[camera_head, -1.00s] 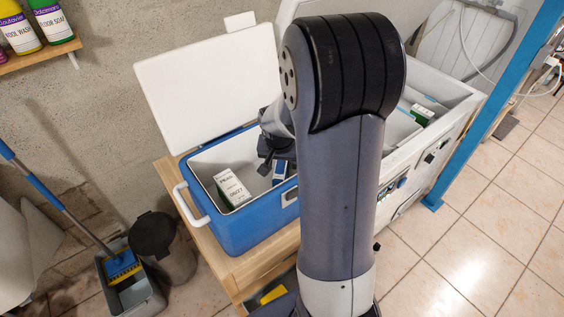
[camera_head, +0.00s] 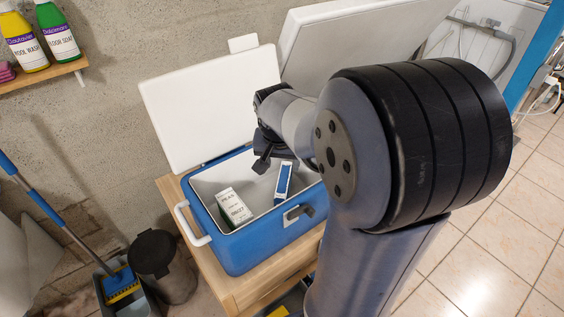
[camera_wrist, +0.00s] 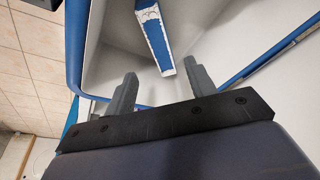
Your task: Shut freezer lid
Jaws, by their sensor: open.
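The freezer's large white lid (camera_head: 350,48) stands raised behind my arm in the head view. My arm hides the freezer's body and contents. My gripper (camera_head: 263,160) is over the blue cooler (camera_head: 262,240), close to its open white lid (camera_head: 212,100). In the wrist view, my gripper (camera_wrist: 160,85) has its two fingers apart with nothing between them. A blue and white carton (camera_wrist: 155,38) lies beyond the fingertips in the cooler. It shows in the head view too (camera_head: 283,180), beside a white carton (camera_head: 233,208).
The cooler stands on a wooden table (camera_head: 240,285). A shelf with bottles (camera_head: 60,68) is at the upper left. A broom (camera_head: 60,215) and a dark bin (camera_head: 160,262) are at the lower left. Open tiled floor (camera_head: 500,250) is at the right.

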